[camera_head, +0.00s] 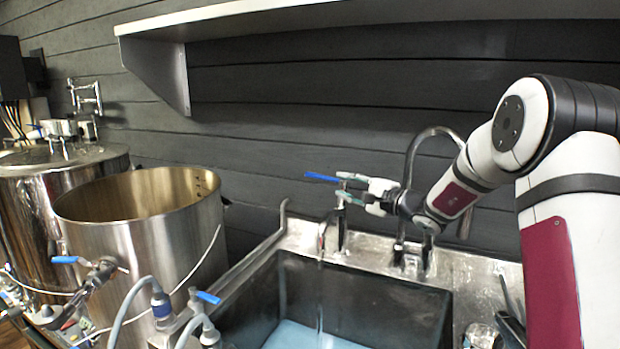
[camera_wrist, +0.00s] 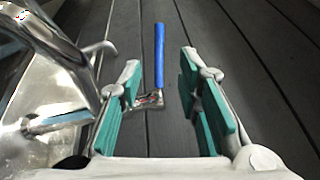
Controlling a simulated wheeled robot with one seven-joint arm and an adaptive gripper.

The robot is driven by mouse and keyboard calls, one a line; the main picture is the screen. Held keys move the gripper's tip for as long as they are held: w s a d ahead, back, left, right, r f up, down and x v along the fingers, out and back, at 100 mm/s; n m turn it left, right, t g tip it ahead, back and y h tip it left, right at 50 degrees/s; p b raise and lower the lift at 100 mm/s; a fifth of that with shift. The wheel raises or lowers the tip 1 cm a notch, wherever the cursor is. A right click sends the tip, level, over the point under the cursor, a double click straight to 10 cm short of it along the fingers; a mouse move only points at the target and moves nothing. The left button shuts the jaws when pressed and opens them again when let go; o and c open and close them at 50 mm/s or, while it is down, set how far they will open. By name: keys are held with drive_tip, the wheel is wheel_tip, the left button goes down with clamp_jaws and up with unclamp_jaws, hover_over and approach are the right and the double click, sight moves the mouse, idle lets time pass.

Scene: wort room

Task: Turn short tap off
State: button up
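The short tap (camera_head: 342,235) stands at the back left of the sink, with its blue lever (camera_head: 322,177) pointing left in the head view. A thin stream of water (camera_head: 320,290) appears to fall from its spout into the sink. In the wrist view the blue lever (camera_wrist: 159,55) shows upright in the picture, in the gap between my fingers and beyond their tips. My gripper (camera_head: 352,188) is at the top of the tap; its teal-padded fingers (camera_wrist: 160,82) are open and apart. I cannot tell whether a finger touches the tap.
A tall gooseneck tap (camera_head: 412,155) stands just right of the short tap, behind my wrist. The sink (camera_head: 390,300) holds pale blue water or a blue bottom. A steel pot (camera_head: 140,235) and hoses stand left. A shelf (camera_head: 250,18) hangs above on the dark plank wall.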

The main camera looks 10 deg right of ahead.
sight(316, 176)
drive_tip(key=x, duration=1.3)
drive_tip(key=shift+s+a, duration=0.1)
drive_tip(key=shift+s, duration=0.05)
drive_tip(key=shift+c, duration=0.5)
clamp_jaws()
